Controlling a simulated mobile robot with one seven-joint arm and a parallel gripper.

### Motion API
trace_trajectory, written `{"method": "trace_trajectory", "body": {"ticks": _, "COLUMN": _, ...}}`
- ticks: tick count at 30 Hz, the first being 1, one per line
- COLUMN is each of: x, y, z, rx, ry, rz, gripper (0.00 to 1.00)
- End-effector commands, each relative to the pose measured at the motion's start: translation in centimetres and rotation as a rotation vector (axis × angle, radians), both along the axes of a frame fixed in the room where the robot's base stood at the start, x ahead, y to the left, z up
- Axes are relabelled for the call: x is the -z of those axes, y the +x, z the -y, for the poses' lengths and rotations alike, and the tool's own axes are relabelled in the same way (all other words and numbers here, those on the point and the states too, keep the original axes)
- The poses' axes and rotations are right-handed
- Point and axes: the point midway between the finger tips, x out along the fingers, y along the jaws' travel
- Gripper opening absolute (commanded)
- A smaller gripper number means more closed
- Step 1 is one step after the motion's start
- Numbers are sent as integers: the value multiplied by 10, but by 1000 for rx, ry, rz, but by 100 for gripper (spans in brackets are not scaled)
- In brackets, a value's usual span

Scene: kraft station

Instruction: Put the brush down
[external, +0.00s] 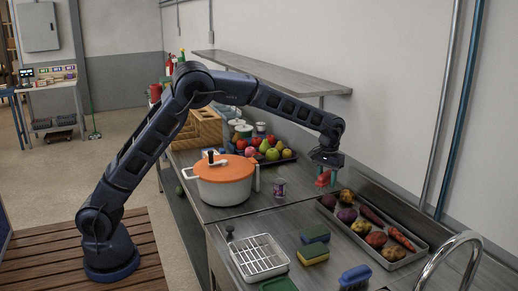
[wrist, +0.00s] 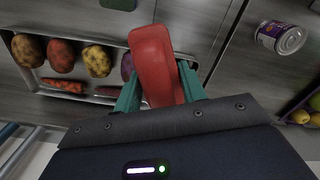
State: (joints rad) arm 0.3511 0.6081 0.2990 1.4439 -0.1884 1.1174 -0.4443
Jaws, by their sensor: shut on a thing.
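My gripper (external: 326,171) is above the counter (external: 290,215), beside the far-left end of the vegetable tray. Its teal fingers (wrist: 160,88) are shut on a long red thing, which I take to be the brush (wrist: 155,55). The red brush also shows under the wrist in the external view (external: 322,180). Its smooth red side faces the wrist camera; no bristles show. It looks to be held just above the counter, but I cannot tell whether it touches. A separate blue brush (external: 356,276) lies on the counter at the front.
The metal vegetable tray (external: 411,260) lies to the right. A purple-labelled can (external: 279,188) and orange-lidded pot (external: 223,171) stand left. Sponges (external: 314,244), a wire rack (external: 260,262) and a faucet (external: 450,250) are in front. Fruit (external: 272,150) sits behind, below a shelf (external: 270,70).

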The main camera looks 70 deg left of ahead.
Motion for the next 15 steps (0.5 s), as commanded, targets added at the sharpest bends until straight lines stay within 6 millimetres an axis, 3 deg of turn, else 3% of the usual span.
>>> {"method": "trace_trajectory", "body": {"ticks": 1, "x": 4, "y": 4, "z": -25, "rx": -36, "ry": 0, "rz": -1, "gripper": 15}}
{"method": "trace_trajectory", "body": {"ticks": 15, "x": 30, "y": 12, "z": -224, "rx": -318, "ry": 1, "rz": 0, "gripper": 15}}
